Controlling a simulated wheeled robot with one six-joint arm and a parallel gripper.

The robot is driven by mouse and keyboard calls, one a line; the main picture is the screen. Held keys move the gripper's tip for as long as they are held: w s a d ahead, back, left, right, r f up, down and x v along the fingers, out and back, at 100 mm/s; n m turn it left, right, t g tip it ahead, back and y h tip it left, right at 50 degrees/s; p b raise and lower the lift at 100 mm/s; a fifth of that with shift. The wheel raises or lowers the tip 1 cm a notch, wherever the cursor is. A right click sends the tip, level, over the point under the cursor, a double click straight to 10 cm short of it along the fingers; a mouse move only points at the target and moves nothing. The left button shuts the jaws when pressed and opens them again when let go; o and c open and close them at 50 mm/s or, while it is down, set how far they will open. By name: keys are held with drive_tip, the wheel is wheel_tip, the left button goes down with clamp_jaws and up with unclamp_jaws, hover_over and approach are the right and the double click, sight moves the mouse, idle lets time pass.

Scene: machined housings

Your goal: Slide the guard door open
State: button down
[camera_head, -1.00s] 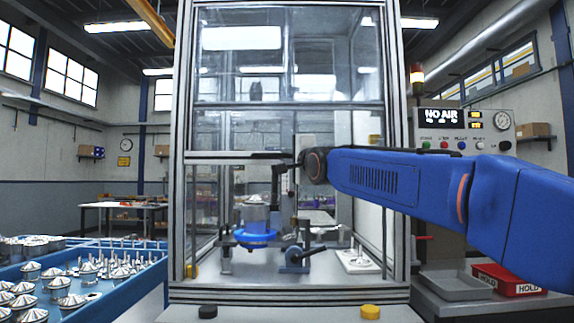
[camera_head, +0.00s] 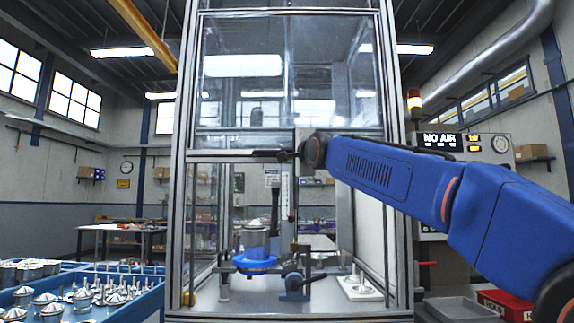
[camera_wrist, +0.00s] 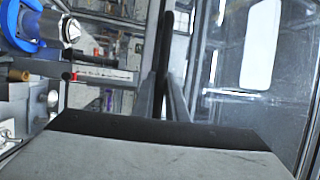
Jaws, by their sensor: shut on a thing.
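The guard door is the clear panel (camera_head: 235,142) on the front of a tall metal-framed cabinet (camera_head: 178,215). Its dark lower rail (camera_head: 222,155) runs level across the front, with an open gap below it. My gripper (camera_head: 287,155) is at the middle of that rail and shut on the door's handle; my wrist partly hides the grip. In the wrist view the picture is turned sideways, and the rail (camera_wrist: 166,60) runs away from the gripper body, with glass on the right.
Inside the cabinet stand a blue ring fixture (camera_head: 254,262) with a metal housing and a blue clamp (camera_head: 294,281). A lit NO AIR panel (camera_head: 440,140) and a red HOLD bin (camera_head: 505,303) are at the right. A blue tray (camera_head: 130,300) of metal parts is at the left.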

drive_tip(key=shift+r, duration=1.45)
drive_tip(key=c, duration=1.8)
unclamp_jaws()
drive_tip(key=shift+o, duration=0.2)
drive_tip(key=v, duration=1.7)
drive_tip(key=shift+s, duration=0.2)
drive_tip(key=shift+d+f, duration=0.1)
drive_tip(key=shift+f, duration=0.05)
